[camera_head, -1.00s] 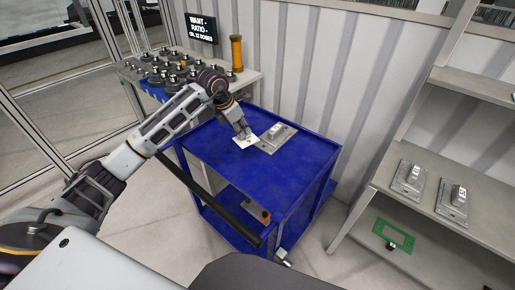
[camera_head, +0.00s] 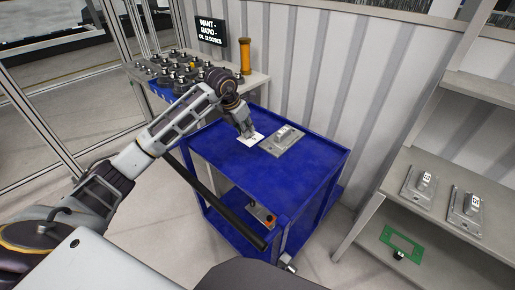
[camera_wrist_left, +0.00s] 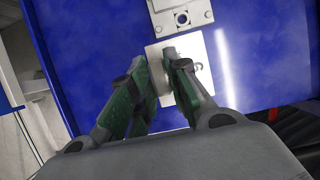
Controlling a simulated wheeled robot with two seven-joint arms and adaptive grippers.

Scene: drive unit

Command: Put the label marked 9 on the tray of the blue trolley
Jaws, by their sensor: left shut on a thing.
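The label (camera_head: 252,141) is a small white square at the far left part of the blue trolley's tray (camera_head: 305,163). My left gripper (camera_head: 247,133) reaches down over it and is shut on it. In the left wrist view the label (camera_wrist_left: 203,74) shows between and beside the green-padded fingers of the left gripper (camera_wrist_left: 163,70). A dark curved mark shows on it, partly covered by a finger, so I cannot read it fully. The label is low over the tray; I cannot tell whether it touches. My right gripper is not in view.
A grey metal plate with a raised block (camera_head: 283,140) lies on the tray beside the label. The tray's right and front parts are clear. Similar plates (camera_head: 420,187) stand on the right shelf, with a green frame (camera_head: 402,243) below. A table (camera_head: 255,82) stands behind.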

